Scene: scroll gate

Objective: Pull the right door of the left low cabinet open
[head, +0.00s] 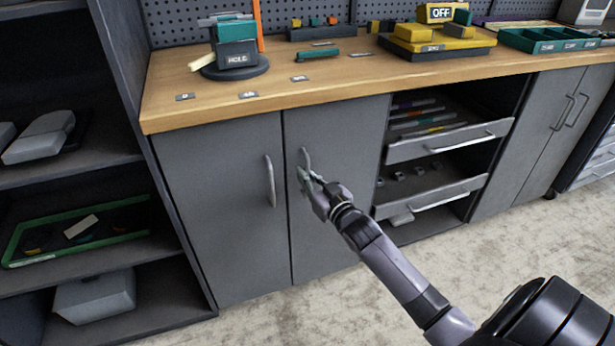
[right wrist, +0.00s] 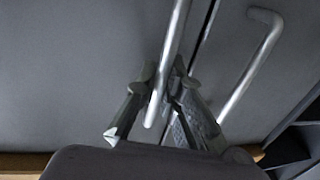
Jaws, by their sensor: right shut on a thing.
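The left low cabinet has a grey left door (head: 220,200) and a grey right door (head: 335,135) under the wooden worktop. Both doors look closed and flush. The right door's handle (head: 305,158) is a vertical metal bar near the gap between the doors. My right gripper (head: 306,176) is at this handle and shut on it. In the right wrist view the handle bar (right wrist: 172,65) runs between the fingers of the gripper (right wrist: 160,85). The left door's handle (head: 270,181) stands free, and the other handle (right wrist: 250,62) shows in the right wrist view too. My left gripper is not in view.
Two partly open drawers (head: 445,143) stand out just right of the right door. A dark shelf unit (head: 170,240) is close on the left. The floor (head: 300,318) in front is clear.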

